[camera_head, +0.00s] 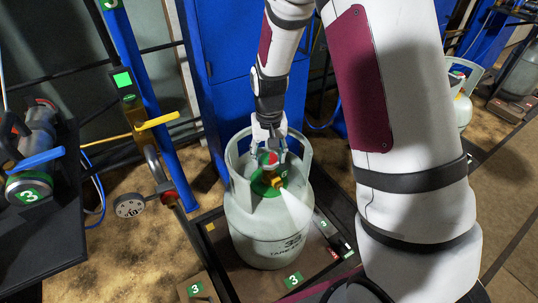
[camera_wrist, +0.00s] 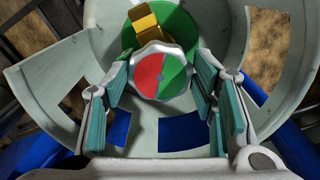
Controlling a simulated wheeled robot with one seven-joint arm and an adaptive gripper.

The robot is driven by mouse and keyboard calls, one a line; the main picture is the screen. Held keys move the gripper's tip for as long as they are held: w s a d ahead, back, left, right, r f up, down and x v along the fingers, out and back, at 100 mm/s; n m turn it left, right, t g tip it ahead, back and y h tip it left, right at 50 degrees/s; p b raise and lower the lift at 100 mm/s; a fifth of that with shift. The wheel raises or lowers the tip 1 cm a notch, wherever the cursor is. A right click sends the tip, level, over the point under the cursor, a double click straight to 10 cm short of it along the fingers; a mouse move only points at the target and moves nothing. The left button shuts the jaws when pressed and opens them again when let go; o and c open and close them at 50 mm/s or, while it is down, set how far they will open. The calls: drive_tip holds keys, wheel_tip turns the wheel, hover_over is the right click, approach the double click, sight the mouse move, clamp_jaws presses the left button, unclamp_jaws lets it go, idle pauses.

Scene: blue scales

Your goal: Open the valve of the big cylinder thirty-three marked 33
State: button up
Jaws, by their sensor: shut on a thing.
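The big pale cylinder (camera_head: 255,220) stands upright in a dark-framed floor tray, with small dark print that seems to read 33 on its front. Its collar (camera_wrist: 55,70) surrounds the valve. The red and green valve knob (camera_wrist: 158,76) sits on a green disc (camera_wrist: 178,28) above a brass outlet (camera_head: 279,182), also seen in the wrist view (camera_wrist: 146,22). A white plume (camera_head: 298,210) leaves the outlet towards the lower right. My gripper (camera_head: 270,150) reaches down inside the collar. Its teal-padded fingers (camera_wrist: 161,82) are shut on the knob, one on each side.
A blue cabinet (camera_head: 225,80) stands behind the cylinder. A black table (camera_head: 40,240) at far left holds a small device. Another pale cylinder (camera_head: 462,108) stands behind my arm at right.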

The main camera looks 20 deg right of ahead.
sight(269, 159)
drive_tip(key=o, duration=1.1)
drive_tip(key=shift+o, duration=0.2)
wheel_tip(269, 159, up, 12)
